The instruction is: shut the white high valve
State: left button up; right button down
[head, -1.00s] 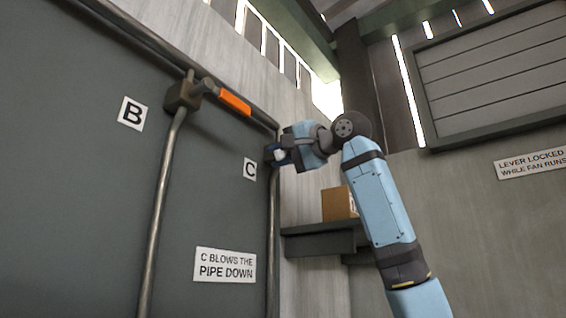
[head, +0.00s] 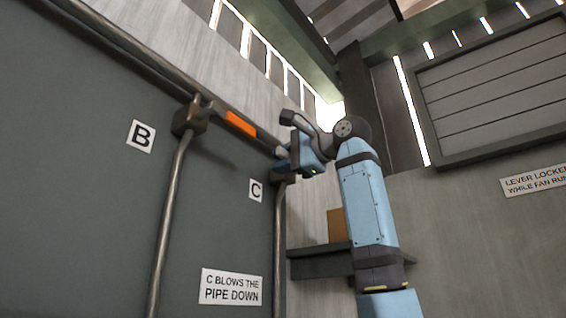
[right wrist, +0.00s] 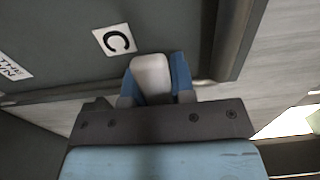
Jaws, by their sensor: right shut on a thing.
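The white valve lever (head: 281,152) sits high on the grey panel, just above the label C (head: 255,190). Its dark valve body (head: 284,178) tops a vertical pipe. My right gripper (head: 286,155) is shut on the lever from the right. In the right wrist view the pale lever (right wrist: 151,76) lies between the two blue fingers of the gripper (right wrist: 154,80), with the label C just beyond. The fingers partly cover the lever in the head view. My left gripper is not in view.
An orange lever (head: 240,124) on a second valve (head: 189,118) is left of the white one, near label B (head: 141,136). A long pipe runs above both. A shelf (head: 320,263) with a cardboard box (head: 337,224) is below my right arm. A louvred panel (head: 495,85) is at right.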

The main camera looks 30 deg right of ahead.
dwell(0.3)
jog(key=c, duration=1)
grip_release()
jog(key=shift+o, duration=0.2)
jog(key=b+v, duration=0.4)
jog(key=v, duration=0.9)
jog(key=shift+s, duration=0.35)
jog(key=shift+d, duration=0.1)
